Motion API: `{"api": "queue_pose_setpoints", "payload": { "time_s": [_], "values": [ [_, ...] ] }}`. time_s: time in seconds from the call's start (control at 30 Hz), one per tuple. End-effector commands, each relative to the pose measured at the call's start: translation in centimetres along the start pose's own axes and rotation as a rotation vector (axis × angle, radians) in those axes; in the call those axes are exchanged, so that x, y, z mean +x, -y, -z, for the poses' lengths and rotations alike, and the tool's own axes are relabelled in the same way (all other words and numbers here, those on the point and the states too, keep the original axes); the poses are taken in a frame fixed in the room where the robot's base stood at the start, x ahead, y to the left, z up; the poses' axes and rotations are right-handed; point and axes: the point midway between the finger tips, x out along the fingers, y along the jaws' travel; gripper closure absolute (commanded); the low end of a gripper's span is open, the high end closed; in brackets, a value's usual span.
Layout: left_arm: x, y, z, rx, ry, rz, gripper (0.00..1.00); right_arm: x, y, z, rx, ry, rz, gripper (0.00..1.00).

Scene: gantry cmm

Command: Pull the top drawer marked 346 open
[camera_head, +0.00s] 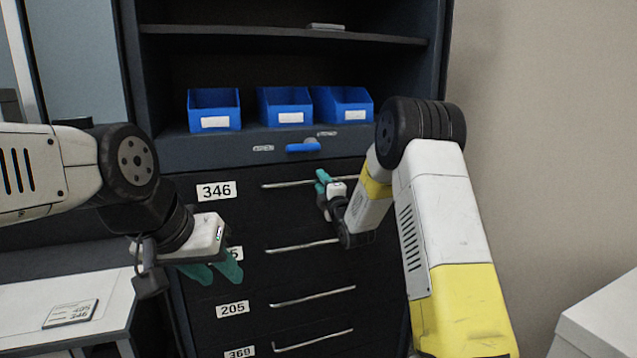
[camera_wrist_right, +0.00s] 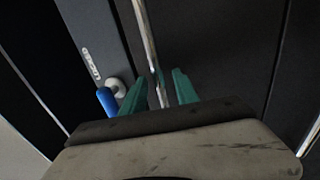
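The top drawer (camera_head: 240,208) marked 346 (camera_head: 216,190) is the uppermost of several dark drawers and looks flush with the cabinet. Its thin metal handle (camera_head: 285,184) runs across its front. My right gripper (camera_head: 321,181) is at the right part of this handle. In the right wrist view, the handle (camera_wrist_right: 149,38) passes between the two teal fingers (camera_wrist_right: 159,90), which stand apart with gaps beside the bar. My left gripper (camera_head: 215,272) hangs in front of the second drawer's label, partly hiding it, with its teal fingers apart and nothing between them.
A blue handle or knob (camera_head: 303,147) sits on the ledge above the drawer, near my right gripper; it also shows in the wrist view (camera_wrist_right: 107,101). Blue bins (camera_head: 214,110) stand on the shelf. A white table (camera_head: 110,310) is at lower left, a white block (camera_head: 605,325) at lower right.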

Motion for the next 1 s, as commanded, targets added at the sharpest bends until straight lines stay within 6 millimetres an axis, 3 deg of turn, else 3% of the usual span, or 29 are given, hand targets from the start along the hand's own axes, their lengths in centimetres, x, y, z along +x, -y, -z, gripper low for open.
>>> {"api": "queue_pose_setpoints", "payload": {
  "time_s": [0.37, 0.57, 1.0],
  "values": [
    [0.0, 0.0, 0.0, 0.0, 0.0, 0.0, 0.64, 1.0, -0.05, 0.0, 0.002, 0.0, 0.0, 0.64],
    [0.0, 0.0, 0.0, 0.0, 0.0, 0.0, 0.64, 0.98, -0.05, 0.0, 0.002, 0.001, 0.0, 0.99],
    [0.0, 0.0, 0.0, 0.0, 0.0, 0.0, 0.64, 0.96, -0.02, -0.02, 0.002, 0.001, 0.001, 1.0]
  ]
}}
